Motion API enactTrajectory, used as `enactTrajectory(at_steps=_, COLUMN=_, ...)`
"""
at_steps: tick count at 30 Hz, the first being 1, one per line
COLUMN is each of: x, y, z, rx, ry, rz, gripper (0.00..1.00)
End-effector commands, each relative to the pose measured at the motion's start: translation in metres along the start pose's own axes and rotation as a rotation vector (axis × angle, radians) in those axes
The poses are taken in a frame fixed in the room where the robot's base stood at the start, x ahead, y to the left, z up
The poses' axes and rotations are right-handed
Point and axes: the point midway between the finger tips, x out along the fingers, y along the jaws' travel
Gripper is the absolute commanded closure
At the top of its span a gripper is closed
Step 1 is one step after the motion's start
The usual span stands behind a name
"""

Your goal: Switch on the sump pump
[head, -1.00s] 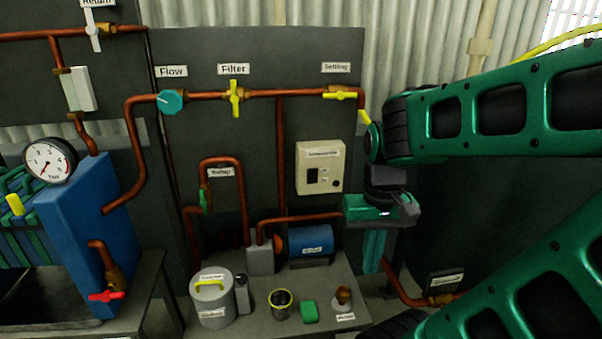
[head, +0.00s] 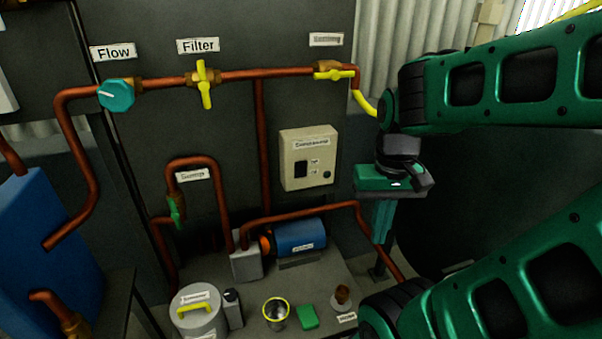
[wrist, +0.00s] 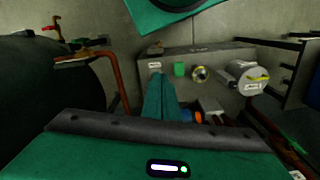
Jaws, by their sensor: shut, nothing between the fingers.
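A beige control box (head: 308,145) is fixed to the dark panel in the head view. It has a label too blurred to read, a black rocker switch (head: 300,169) at its left and a small dark round button (head: 327,175) at its lower right. The switch's position cannot be told. A blue motor-like pump (head: 302,238) sits on the bench below the box. My gripper (head: 380,242) points down, right of the box and pump and apart from both. Its green fingers are shut with nothing between them; they also show in the wrist view (wrist: 159,80).
Copper pipes carry a teal Flow knob (head: 116,94), a yellow Filter valve (head: 205,84) and another yellow valve (head: 333,75). A green-handled valve (head: 177,211) is at left. A grey canister (head: 197,312), a yellow-rimmed cup (head: 276,313) and a green block (head: 307,316) stand on the bench.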

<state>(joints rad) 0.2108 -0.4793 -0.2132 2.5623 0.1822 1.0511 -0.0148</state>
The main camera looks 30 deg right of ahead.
Motion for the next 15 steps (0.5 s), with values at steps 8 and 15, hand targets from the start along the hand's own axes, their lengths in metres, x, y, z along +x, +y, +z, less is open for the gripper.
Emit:
enactTrajectory(at_steps=8, x=-0.017, y=-0.01, z=-0.056, rx=-0.362, ry=0.083, rz=0.022, gripper=1.0)
enactTrajectory(at_steps=15, x=-0.028, y=-0.05, z=-0.154, rx=-1.0, ry=0.191, rz=0.096, gripper=1.0)
